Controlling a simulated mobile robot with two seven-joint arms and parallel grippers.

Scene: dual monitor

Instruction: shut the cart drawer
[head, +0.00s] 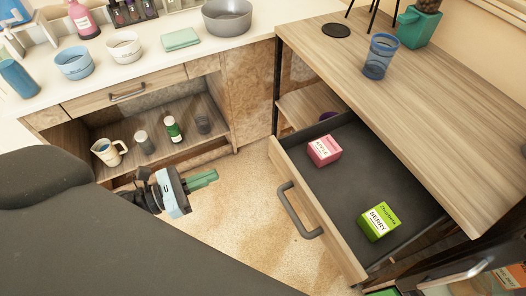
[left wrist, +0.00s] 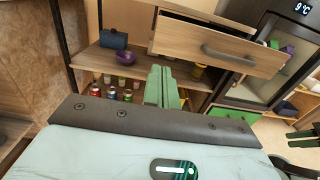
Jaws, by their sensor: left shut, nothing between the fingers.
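The cart drawer (head: 283,165) is pulled well out from under the cart's wooden top (head: 440,95). It has a wooden front with a dark bar handle (head: 299,212). A pink box (head: 324,150) and a green box (head: 379,221) lie inside it. My left gripper (head: 203,180) is shut and empty, left of the drawer front and apart from it. In the left wrist view the shut green fingers (left wrist: 161,87) show below and left of the drawer front (left wrist: 205,43) and its handle (left wrist: 229,57). What seems to be my right gripper (left wrist: 303,137) shows partly at the right edge.
A blue cup (head: 379,57) stands on the cart top. A counter (head: 155,60) with bowls and an open shelf with a jug (head: 109,152) stand at left. Open floor (head: 235,215) lies between counter and drawer. A fridge-like appliance (left wrist: 275,65) stands beyond the drawer.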

